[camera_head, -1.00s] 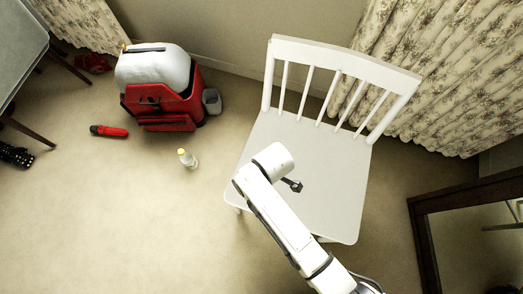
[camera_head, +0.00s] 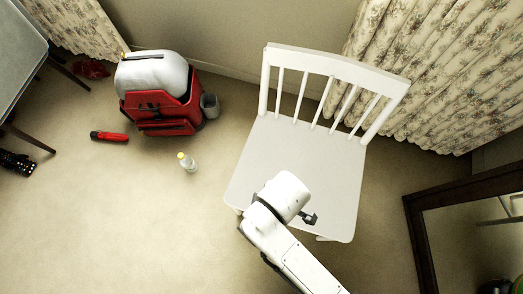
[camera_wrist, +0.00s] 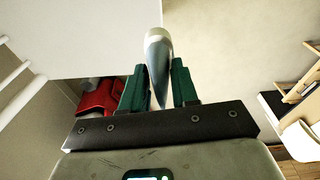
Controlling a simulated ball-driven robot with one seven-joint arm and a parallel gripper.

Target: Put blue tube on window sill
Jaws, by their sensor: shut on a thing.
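My gripper (camera_wrist: 158,88) is shut on a tube (camera_wrist: 157,52) with a pale rounded end and a grey-blue body. The tube stands up between the green finger pads in the wrist view, its pale end beyond the tips. In the head view my arm's end is over the front of the white chair's seat (camera_head: 270,155). Only a small dark part of my gripper (camera_head: 309,219) shows there, and the tube is hidden. No window sill can be made out; flowered curtains (camera_head: 400,85) hang along the back wall at right.
A red case (camera_head: 160,110) with a white toaster-like thing (camera_head: 152,75) on top stands at back left. A yellow-capped bottle (camera_head: 188,162) and a red tool (camera_head: 109,136) are on the floor. A dark frame (camera_head: 425,235) stands at right. The left foreground floor is clear.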

